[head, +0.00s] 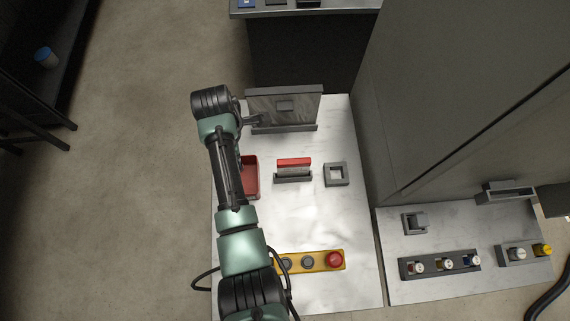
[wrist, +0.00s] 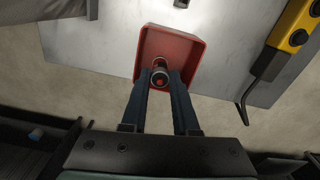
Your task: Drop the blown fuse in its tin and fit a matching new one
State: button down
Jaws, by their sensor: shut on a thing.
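My gripper (wrist: 160,80) is shut on a fuse (wrist: 160,75), which has a dark and pale end with a red centre. In the wrist view the fuse shows over the red tin (wrist: 189,47), between the fingertips; I cannot tell its height above the tin floor. In the head view my arm hides the gripper, the fuse and part of the red tin (head: 251,178). A grey holder with a red bar (head: 293,164) stands right of the tin.
A square grey socket (head: 336,182) sits right of the holder. An upright grey panel (head: 283,106) stands at the back. A yellow button box (head: 310,262) lies in front. A tall grey cabinet (head: 470,90) rises at right. The bench middle is clear.

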jog(key=shift+f+b, duration=1.2)
jog(key=shift+f, duration=0.35)
jog(key=c, duration=0.6)
grip_release()
jog(key=shift+r, duration=0.1)
notch_tip(320, 180, up, 13)
jog(key=p, duration=0.2)
